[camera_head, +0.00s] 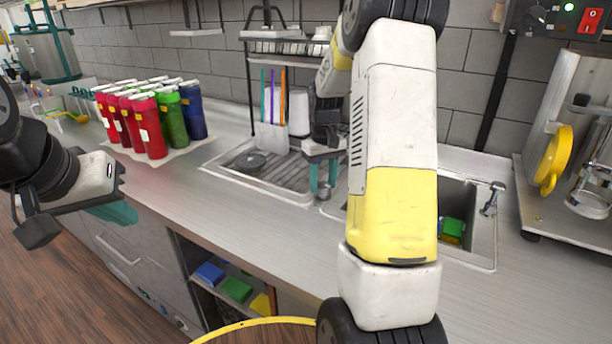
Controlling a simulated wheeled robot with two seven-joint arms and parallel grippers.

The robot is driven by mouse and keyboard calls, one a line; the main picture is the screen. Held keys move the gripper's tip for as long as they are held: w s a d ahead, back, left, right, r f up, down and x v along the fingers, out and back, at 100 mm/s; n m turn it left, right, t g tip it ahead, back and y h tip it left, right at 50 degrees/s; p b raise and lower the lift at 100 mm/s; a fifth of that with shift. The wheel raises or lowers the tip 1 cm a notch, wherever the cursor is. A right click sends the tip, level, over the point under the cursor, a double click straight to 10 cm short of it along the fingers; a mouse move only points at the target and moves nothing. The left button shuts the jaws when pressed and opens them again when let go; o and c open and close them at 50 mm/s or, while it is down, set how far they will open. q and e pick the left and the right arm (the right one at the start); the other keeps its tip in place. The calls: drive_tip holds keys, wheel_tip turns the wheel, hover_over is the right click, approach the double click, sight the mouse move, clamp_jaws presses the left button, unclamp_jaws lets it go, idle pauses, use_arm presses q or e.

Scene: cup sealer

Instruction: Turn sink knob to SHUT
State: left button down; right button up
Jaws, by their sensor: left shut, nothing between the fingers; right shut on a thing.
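The sink (482,250) is set in the counter right of centre, and my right arm covers much of it. A small metal fitting (491,198) stands at its right rim. My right gripper (322,178) points down with teal fingers between the drainboard and the sink's left side. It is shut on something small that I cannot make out. No sink knob or SHUT marking can be clearly seen. My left gripper (118,212) is shut and empty, in front of the counter at the left.
Red, green and blue bottles (150,115) stand on a mat at the left. A machine with a yellow handle (554,160) stands at the right. The front counter (240,225) is clear.

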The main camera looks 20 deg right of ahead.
sight(323, 185)
drive_tip(key=shift+r, duration=0.1)
idle(0.4)
drive_tip(key=o, duration=1.4)
drive_tip(key=shift+c, duration=0.2)
wheel_tip(323, 185, up, 8)
drive_tip(key=shift+f, duration=0.15)
drive_tip(key=s+a+r+t+y, duration=0.1)
drive_tip(key=s+a+r+t, duration=0.2)
drive_tip(key=s+a+r, duration=0.65)
drive_tip(key=s+a+f+t+y, duration=0.1)
drive_tip(key=s+a+t, duration=0.2)
drive_tip(key=s, duration=1.1)
drive_tip(key=shift+s+a+m, duration=0.3)
drive_tip(key=shift+m, duration=0.1)
